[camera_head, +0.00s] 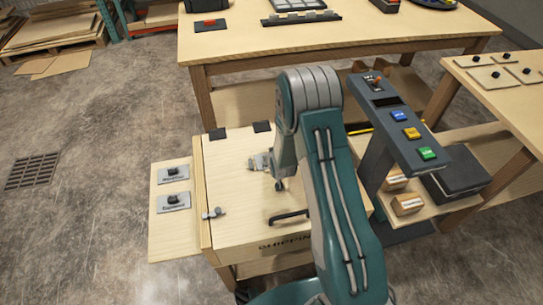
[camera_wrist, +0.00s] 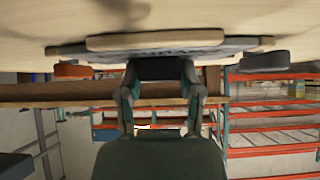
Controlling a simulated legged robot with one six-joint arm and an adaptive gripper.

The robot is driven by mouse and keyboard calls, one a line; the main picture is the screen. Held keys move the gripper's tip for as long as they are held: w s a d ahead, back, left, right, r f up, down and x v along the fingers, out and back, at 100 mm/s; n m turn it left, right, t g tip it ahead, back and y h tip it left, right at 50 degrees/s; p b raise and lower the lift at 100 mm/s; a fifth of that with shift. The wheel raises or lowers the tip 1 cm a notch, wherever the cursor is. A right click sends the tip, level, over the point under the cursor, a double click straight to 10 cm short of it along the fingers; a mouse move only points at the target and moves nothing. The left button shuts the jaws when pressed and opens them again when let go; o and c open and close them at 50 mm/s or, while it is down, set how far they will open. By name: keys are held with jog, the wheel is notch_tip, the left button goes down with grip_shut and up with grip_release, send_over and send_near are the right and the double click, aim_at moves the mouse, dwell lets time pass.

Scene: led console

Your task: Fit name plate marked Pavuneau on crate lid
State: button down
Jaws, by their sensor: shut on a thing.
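The crate lid (camera_head: 228,178) is pale wood, with a black handle near its front edge. My gripper (camera_head: 277,181) is over the lid's middle, partly hidden by my arm. A grey name plate (camera_head: 258,162) shows beside it. In the wrist view my gripper (camera_wrist: 160,82) is shut on the dark knob (camera_wrist: 160,69) of the name plate (camera_wrist: 215,47), seen edge-on. Its lettering is too foreshortened to read. I cannot tell whether the plate touches the lid. Two other grey plates with black knobs, an upper one (camera_head: 174,174) and a lower one (camera_head: 173,202), lie on the side board.
A metal latch (camera_head: 213,213) sits at the lid's left edge. A dark console (camera_head: 385,115) with blue, yellow and green buttons stands close on the right. A long workbench (camera_head: 300,42) is behind. The floor at left is clear around a drain grate (camera_head: 33,171).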

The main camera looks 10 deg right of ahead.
jog(key=shift+c, duration=0.9)
grip_release()
jog(key=v, duration=1.2)
jog(key=shift+f, duration=0.1)
